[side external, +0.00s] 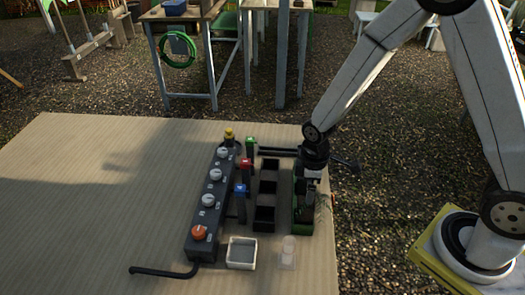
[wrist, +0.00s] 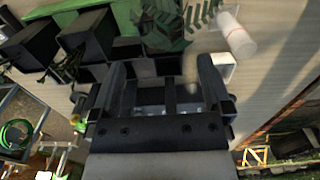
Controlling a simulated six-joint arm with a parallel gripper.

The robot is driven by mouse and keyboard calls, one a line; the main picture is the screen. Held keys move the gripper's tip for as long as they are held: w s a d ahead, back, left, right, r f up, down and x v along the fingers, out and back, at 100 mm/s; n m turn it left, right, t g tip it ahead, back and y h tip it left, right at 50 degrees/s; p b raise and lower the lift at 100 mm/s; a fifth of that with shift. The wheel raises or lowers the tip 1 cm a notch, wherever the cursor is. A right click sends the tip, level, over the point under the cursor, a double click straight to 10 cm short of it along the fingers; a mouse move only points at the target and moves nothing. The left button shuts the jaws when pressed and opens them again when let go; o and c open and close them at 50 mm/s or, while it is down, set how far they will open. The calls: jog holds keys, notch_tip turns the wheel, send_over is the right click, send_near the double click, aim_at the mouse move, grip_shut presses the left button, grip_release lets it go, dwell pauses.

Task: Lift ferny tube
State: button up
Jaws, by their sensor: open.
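A dark green item with a leafy, fern-like pattern (wrist: 165,22) shows at the top middle of the wrist view, just beyond my fingertips. I take it as the ferny tube, but its full shape is cut off by the frame. My gripper (wrist: 162,68) is open, with its two dark fingers apart and nothing clearly held between them. In the side view my gripper (side external: 311,178) points down over a narrow green holder (side external: 296,222) at the right of the table. The arm end partly hides what stands there, so contact cannot be told.
Left of the holder is a black rack with square compartments (side external: 266,190). Beyond it stand green-, red- and blue-topped pieces and a dark knob box (side external: 204,222). A white tray (side external: 241,264) and a pale cylinder (side external: 289,246) are in front. The table's left is clear.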

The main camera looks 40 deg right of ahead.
jog(key=shift+f, duration=1.25)
jog(key=shift+a+f, duration=0.15)
jog(key=shift+f, duration=2.45)
jog(key=c, duration=1.3)
jog(key=shift+r, duration=0.1)
jog(key=shift+r, duration=4.95)
